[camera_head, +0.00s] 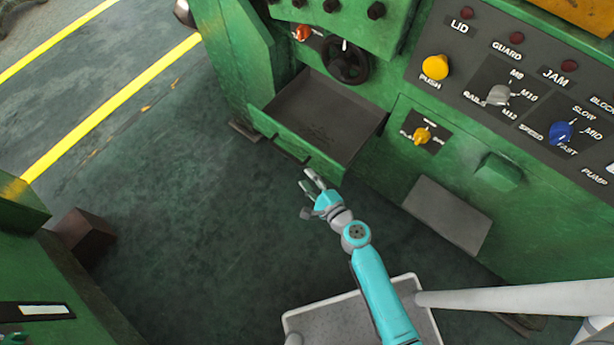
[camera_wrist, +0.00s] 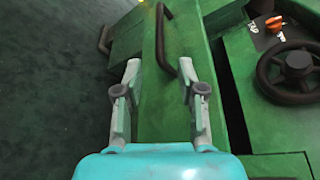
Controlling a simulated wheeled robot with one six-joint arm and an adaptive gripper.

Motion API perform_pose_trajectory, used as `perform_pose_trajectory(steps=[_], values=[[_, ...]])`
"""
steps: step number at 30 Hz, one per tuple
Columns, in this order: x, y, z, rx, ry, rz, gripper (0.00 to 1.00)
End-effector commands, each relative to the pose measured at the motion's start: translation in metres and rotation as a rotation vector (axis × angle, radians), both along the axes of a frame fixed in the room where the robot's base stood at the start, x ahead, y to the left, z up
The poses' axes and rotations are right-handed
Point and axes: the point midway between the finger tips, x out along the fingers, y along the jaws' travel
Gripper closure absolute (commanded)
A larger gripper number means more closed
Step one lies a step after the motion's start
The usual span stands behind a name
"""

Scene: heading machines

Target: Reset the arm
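My gripper (camera_head: 309,188) is at the end of my teal arm, just in front of the open drawer of the green machine in the head view. In the wrist view my gripper (camera_wrist: 162,85) has its two fingers spread apart with nothing between the tips. The drawer (camera_head: 318,118) is pulled out and looks empty inside. Its dark handle (camera_head: 290,150) is on the green front, close to the fingertips and apart from them as far as I can tell. The handle (camera_wrist: 165,38) also shows ahead of the fingers in the wrist view.
The green machine carries a black handwheel (camera_head: 345,62), a yellow push button (camera_head: 435,67), a grey knob (camera_head: 497,95), a blue knob (camera_head: 561,132) and a yellow knob (camera_head: 422,135). Another green machine (camera_head: 50,275) stands at lower left. The dark floor (camera_head: 215,225) between them is clear.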

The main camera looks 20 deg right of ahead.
Motion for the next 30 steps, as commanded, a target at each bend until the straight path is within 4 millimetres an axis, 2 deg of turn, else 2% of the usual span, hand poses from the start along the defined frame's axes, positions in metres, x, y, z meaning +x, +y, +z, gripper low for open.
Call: perform_pose_trajectory(steps=[13, 17, 20, 23, 26, 30], values=[[0.0, 0.0, 0.0, -0.001, 0.0, 0.0, 0.61], [-0.014, -0.003, -0.002, -0.055, 0.001, 0.001, 0.61], [-0.042, -0.01, -0.005, -0.171, 0.003, 0.003, 0.61], [-0.079, -0.021, -0.004, -0.345, -0.002, 0.012, 0.61], [-0.118, -0.033, 0.003, -0.534, -0.011, 0.027, 0.61], [-0.167, -0.048, 0.023, -0.794, -0.031, 0.053, 0.61]])
